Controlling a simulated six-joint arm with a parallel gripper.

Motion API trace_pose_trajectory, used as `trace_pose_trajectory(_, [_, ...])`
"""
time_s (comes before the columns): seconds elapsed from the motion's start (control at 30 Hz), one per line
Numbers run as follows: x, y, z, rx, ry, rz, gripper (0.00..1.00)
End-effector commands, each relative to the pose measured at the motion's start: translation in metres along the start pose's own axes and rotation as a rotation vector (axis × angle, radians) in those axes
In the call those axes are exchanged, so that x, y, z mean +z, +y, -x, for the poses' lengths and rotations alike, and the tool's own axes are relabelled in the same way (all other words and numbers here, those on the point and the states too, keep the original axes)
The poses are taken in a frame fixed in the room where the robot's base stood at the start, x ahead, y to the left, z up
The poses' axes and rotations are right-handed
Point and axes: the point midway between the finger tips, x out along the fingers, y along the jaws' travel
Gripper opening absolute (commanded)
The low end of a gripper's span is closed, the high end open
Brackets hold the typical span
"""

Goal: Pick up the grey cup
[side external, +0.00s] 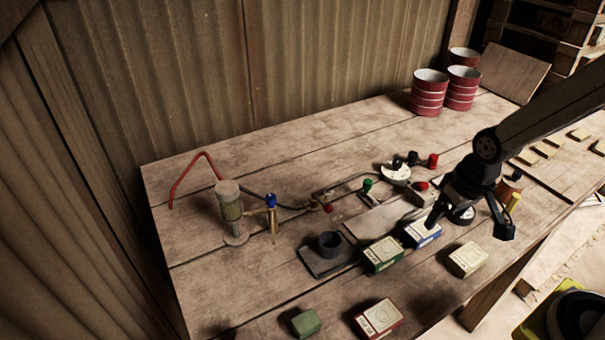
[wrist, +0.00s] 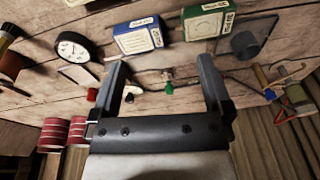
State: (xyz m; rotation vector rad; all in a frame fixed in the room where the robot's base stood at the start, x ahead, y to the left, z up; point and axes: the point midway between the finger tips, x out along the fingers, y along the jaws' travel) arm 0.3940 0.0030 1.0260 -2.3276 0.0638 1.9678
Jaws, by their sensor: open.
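The grey cup (side external: 330,243) stands upright on a dark flat plate (side external: 318,262) near the middle of the table. It also shows at the upper right of the wrist view (wrist: 245,43). My gripper (side external: 470,224) is open and empty, above the table to the right of the cup in the side view. In the wrist view my gripper (wrist: 162,68) has both fingers apart with nothing between them, and the cup lies beyond the right finger.
A green box (side external: 384,254) and a blue box (side external: 422,234) stand between the cup and my gripper. A cream box (side external: 468,259), red box (side external: 379,318) and green block (side external: 306,323) are nearer the front. A grey-green cylinder (side external: 230,210) stands left of the cup. Red tins (side external: 428,95) stand behind.

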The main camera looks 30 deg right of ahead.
Motion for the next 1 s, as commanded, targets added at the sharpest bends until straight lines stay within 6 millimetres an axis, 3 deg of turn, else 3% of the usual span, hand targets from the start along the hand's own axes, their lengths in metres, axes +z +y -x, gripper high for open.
trace_pose_trajectory(0.27, [-0.006,-0.015,-0.027,-0.092,-0.212,-0.315,1.00])
trace_pose_trajectory(0.57, [-0.022,-0.046,-0.058,-0.246,-0.482,-0.708,1.00])
trace_pose_trajectory(1.0, [-0.073,-0.090,-0.102,-0.554,-0.855,-1.222,1.00])
